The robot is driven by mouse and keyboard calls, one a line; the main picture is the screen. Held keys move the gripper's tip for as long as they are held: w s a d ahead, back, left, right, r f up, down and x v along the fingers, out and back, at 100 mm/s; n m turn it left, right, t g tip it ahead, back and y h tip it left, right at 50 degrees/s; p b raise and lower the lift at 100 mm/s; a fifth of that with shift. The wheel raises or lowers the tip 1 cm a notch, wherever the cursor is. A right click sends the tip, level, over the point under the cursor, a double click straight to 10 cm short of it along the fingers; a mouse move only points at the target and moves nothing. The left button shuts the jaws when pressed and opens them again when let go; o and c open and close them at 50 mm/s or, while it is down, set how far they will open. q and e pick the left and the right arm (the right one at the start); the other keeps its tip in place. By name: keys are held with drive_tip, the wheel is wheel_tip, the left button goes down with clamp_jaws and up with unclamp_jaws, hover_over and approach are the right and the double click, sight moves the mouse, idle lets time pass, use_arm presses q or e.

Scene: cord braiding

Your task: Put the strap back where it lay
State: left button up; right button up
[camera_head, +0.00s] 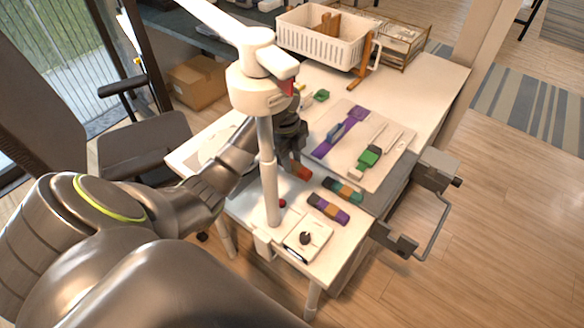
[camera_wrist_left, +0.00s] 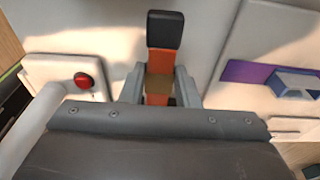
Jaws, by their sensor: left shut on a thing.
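My left gripper (camera_head: 292,160) is over the white table, left of the pale board. It is shut on a strap with orange, tan and black blocks. In the left wrist view the strap (camera_wrist_left: 163,58) stands out between the two grey fingers (camera_wrist_left: 160,88), its black end pointing away. In the head view only the strap's orange-red part (camera_head: 301,171) shows well. I cannot tell whether the strap touches the table. Two other multicoloured straps lie on the table nearer the front: one with teal and orange (camera_head: 342,190), one with purple and orange (camera_head: 328,208). My right gripper is out of view.
A white post (camera_head: 268,170) with an overhead head stands close beside my left gripper. The pale board (camera_head: 392,168) holds a purple strip (camera_head: 325,146) and a green block (camera_head: 369,157). A white box with a black knob (camera_head: 305,238) is in front. A white basket (camera_head: 318,42) stands behind.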

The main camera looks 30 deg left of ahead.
use_arm(q)
wheel_tip(320, 180, down, 2)
drive_tip(key=shift+s+f, duration=0.1)
drive_tip(key=shift+f, duration=0.3)
drive_tip(key=shift+f, duration=0.1)
drive_tip(key=o, duration=1.1)
drive_tip(key=shift+c, duration=0.2)
drive_tip(key=r, duration=0.4)
drive_tip(key=a+r, duration=0.1)
drive_tip(key=r, duration=0.2)
drive_tip(key=shift+r, duration=0.1)
drive_tip(key=r+p, duration=0.3)
drive_tip(key=shift+a+r, duration=0.3)
drive_tip(key=shift+r, duration=0.05)
drive_tip(key=shift+a+r+p, duration=0.1)
drive_tip(key=shift+r+p, duration=0.55)
